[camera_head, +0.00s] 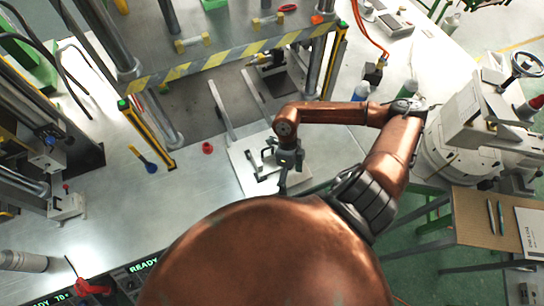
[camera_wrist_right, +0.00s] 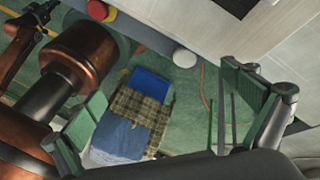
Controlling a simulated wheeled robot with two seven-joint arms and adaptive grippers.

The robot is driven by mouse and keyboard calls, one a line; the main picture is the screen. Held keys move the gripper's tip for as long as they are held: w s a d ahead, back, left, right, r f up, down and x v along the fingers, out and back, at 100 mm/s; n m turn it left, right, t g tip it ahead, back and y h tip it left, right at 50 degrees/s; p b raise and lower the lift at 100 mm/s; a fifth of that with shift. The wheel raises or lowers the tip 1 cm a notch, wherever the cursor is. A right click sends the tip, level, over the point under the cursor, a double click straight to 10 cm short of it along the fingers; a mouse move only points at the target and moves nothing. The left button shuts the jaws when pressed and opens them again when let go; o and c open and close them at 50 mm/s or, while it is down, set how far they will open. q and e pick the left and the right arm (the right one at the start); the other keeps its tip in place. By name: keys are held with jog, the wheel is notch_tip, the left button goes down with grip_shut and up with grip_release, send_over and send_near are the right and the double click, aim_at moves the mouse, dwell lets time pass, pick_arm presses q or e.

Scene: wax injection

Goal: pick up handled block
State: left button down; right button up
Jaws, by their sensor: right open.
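My right arm reaches in from the right in the head view. Its gripper (camera_head: 270,165) hangs at the near edge of the press, over a pale plate (camera_head: 238,152) with grey metal parts on it. In the right wrist view my right gripper (camera_wrist_right: 168,108) has its green-padded fingers wide apart, with nothing between them. I cannot clearly pick out the handled block in either view; the gripper and wrist cover part of the plate. My left gripper is not in view.
The press has a yellow-and-black striped edge (camera_head: 230,57) and upright posts around the plate. Bottles (camera_head: 361,91) stand to the right. The left front bench (camera_head: 120,215) is mostly clear.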

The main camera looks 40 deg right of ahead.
aim_at(268, 155)
jog(key=w+r+m+t, duration=0.1)
jog(key=w+r+m, duration=0.1)
jog(key=w, duration=0.3)
jog(key=w+r+m+t+h+b, duration=0.1)
jog(key=w+r+m+t, duration=0.1)
jog(key=w, duration=0.3)
jog(key=w+d+r+m+t+h+b, duration=0.1)
jog(key=w+r+m, duration=0.1)
jog(key=w+m, duration=0.2)
jog(key=shift+w+t, duration=0.3)
jog(key=shift+w, duration=0.3)
jog(key=shift+w+r+m, duration=0.1)
jog(key=shift+w+m, duration=0.2)
jog(key=shift+w, duration=0.05)
jog(key=f, duration=0.2)
jog(key=f+p, duration=0.1)
jog(key=f, duration=0.4)
jog(key=shift+s+d+f, duration=0.15)
jog(key=shift+d+f, duration=0.1)
jog(key=shift+d, duration=0.05)
jog(key=c, duration=1.9)
jog(key=shift+r, duration=0.1)
jog(key=shift+c, duration=0.4)
jog(key=shift+r, duration=0.1)
